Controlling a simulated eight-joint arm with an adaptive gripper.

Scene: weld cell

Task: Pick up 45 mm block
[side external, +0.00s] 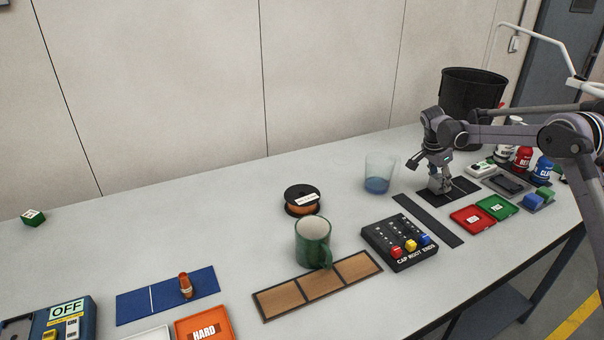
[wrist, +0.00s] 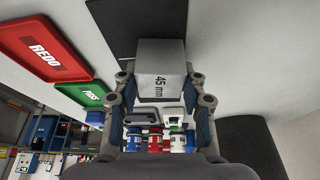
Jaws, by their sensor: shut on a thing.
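The 45 mm block (wrist: 161,72) is a grey cube with "45 mm" printed on one face. In the wrist view it sits between the two fingers of my gripper (wrist: 160,88), which is shut on it from both sides. In the side view my gripper (side external: 439,187) points down, low over a dark mat (side external: 463,188) at the right of the table. The block is small and largely hidden by the fingers there. I cannot tell whether its underside touches the mat.
Red (side external: 471,218) and green (side external: 497,207) trays lie just in front of the mat. A clear cup with blue contents (side external: 379,174) stands to its left, a black bin (side external: 470,98) behind. Several bottles (side external: 523,157) stand at right.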

